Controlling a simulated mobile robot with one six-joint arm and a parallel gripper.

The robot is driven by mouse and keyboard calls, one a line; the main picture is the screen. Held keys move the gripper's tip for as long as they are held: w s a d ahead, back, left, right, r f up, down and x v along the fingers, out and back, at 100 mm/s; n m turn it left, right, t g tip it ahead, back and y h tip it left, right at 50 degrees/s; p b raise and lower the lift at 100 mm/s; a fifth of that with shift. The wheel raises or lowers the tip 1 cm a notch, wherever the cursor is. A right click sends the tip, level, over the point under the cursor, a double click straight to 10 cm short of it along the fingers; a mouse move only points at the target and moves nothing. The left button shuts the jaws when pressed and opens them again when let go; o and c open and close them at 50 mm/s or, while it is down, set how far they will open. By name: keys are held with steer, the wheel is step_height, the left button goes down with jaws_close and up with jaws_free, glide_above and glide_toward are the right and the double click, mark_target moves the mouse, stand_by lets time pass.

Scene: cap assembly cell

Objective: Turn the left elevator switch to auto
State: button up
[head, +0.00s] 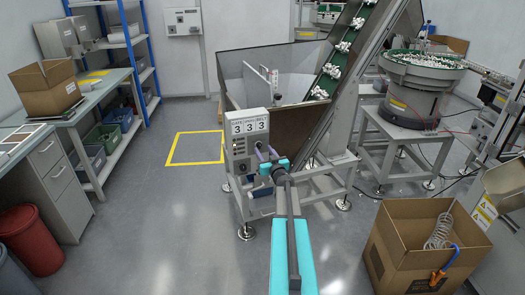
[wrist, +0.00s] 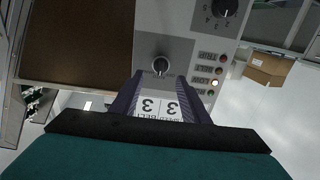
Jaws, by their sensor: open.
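The grey control box (head: 240,148) is on the front of the elevator's hopper, with three "3" labels on top. In the wrist view the box face (wrist: 180,40) appears upside down. In the head view my gripper hides part of the box.
A second dial (wrist: 225,8) and a column of small lamps (wrist: 217,71), one lit, are on the same face. The inclined green belt (head: 335,72) rises behind. An open cardboard box (head: 400,250) stands front right. Floor left of the box is clear.

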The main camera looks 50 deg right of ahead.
steer(key=v, duration=0.9)
steer(key=shift+s+a+b, duration=0.25)
steer(key=shift+s+b, duration=0.05)
steer(key=shift+b, duration=0.15)
stand_by(0.3)
